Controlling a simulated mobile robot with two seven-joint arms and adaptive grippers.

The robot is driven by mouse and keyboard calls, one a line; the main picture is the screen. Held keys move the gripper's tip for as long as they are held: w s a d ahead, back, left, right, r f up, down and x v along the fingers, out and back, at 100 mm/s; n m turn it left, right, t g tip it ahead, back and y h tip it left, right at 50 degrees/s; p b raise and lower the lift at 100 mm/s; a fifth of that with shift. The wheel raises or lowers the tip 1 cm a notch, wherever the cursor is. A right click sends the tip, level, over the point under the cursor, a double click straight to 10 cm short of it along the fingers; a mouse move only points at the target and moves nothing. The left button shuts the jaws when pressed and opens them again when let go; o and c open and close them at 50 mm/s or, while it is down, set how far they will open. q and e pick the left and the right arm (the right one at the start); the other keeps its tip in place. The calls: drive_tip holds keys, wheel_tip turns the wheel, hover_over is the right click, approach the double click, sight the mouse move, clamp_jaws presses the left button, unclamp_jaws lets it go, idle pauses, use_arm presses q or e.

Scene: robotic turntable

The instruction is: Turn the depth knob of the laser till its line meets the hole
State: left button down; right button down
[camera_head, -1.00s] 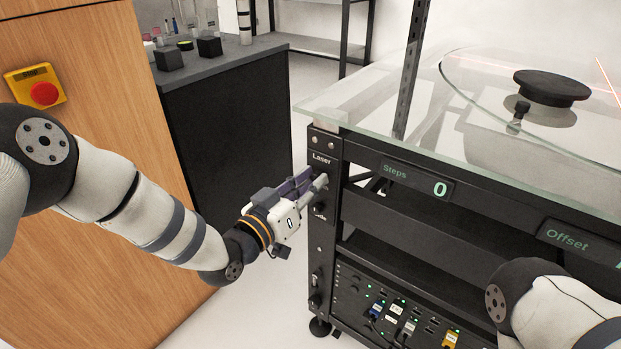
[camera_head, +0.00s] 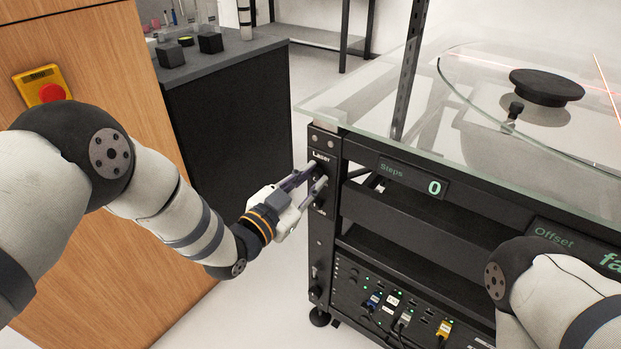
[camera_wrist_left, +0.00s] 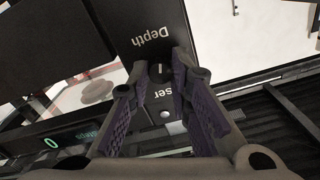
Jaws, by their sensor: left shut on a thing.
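The laser panel (camera_head: 323,240) is a black upright post at the cart's left corner, with a "Laser" label. My left gripper (camera_head: 319,174) is shut on the small dark depth knob (camera_wrist_left: 160,73), which sits between the fingertips beside the "Depth" label in the left wrist view. The fingers hide most of the knob in the head view. Thin red laser lines (camera_head: 605,83) cross over the glass turntable at the upper right. The hole cannot be made out. My right gripper is out of view; only part of my right arm shows at the lower right.
The cart's glass top (camera_head: 400,146) bears a black round hub (camera_head: 547,86). A display (camera_head: 414,180) reads Steps 0; an Offset display (camera_head: 575,245) is partly cut off. A wooden cabinet (camera_head: 60,200) with a red stop button (camera_head: 51,93) stands left. Clear floor lies between.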

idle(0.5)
use_arm(q)
drive_tip(key=c, duration=1.4)
unclamp_jaws()
drive_tip(key=shift+c, duration=0.2)
drive_tip(key=v, duration=1.2)
